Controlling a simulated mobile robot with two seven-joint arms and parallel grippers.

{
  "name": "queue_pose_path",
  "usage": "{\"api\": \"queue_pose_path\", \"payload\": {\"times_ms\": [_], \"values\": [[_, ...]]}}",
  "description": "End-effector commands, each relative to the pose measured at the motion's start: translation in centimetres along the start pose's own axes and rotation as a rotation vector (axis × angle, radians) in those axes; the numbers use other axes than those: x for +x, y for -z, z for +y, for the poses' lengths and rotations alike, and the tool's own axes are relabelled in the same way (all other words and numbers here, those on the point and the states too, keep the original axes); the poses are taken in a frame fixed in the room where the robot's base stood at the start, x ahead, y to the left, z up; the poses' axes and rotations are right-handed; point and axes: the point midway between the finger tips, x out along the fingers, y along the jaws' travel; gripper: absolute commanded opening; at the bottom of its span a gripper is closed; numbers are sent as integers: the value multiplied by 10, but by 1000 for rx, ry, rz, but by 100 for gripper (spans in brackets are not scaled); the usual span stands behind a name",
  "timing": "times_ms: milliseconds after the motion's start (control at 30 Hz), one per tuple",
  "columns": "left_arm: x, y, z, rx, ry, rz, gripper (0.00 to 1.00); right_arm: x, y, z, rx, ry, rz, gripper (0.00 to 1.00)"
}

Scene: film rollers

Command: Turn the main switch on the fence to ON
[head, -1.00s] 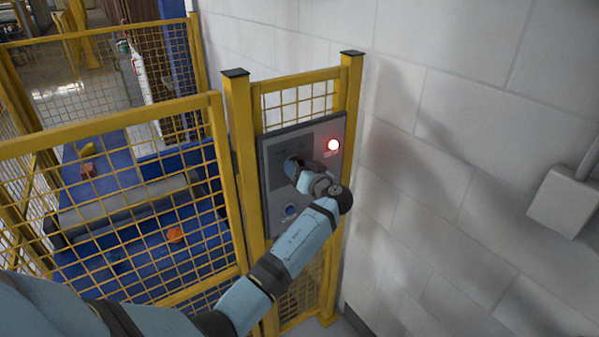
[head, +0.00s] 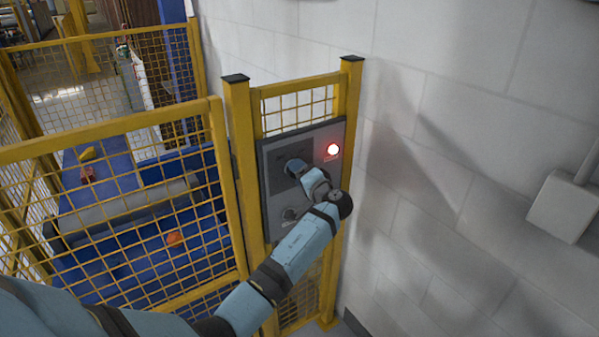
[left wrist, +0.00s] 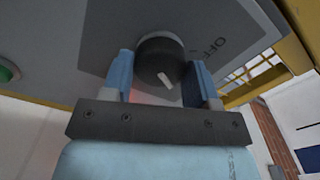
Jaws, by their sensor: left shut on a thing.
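The main switch is a round black knob (left wrist: 160,62) with a white pointer mark, on a dark plate of the grey control panel (head: 270,212) on the yellow fence. In the left wrist view the word OFF shows on the plate beside the knob. The pointer slants toward the lower right of that view. My left gripper (left wrist: 160,76) has a blue finger on each side of the knob and is shut on it. In the head view my left gripper (head: 297,168) reaches the panel and hides most of the knob. My right gripper is in neither view.
A red lamp (head: 333,150) is lit at the panel's upper right. A green button (left wrist: 8,72) shows in the left wrist view. Yellow mesh fence (head: 115,130) stands to the left, a block wall (head: 450,120) to the right with a grey box (head: 563,205).

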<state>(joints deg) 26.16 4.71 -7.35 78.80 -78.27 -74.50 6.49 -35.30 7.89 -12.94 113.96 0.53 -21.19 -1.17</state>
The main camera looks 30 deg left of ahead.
Motion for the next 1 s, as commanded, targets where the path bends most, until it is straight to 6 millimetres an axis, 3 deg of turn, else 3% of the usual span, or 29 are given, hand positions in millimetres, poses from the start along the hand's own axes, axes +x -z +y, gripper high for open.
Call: {"api": "queue_pose_path", "payload": {"times_ms": [767,800,900,1000], "values": [[0,0,1,102,0,1,30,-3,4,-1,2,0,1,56],[0,0,1,102,0,1,61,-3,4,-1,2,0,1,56],[0,0,0,102,0,1,80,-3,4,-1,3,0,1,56],[0,0,0,101,0,1,80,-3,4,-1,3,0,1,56]]}}
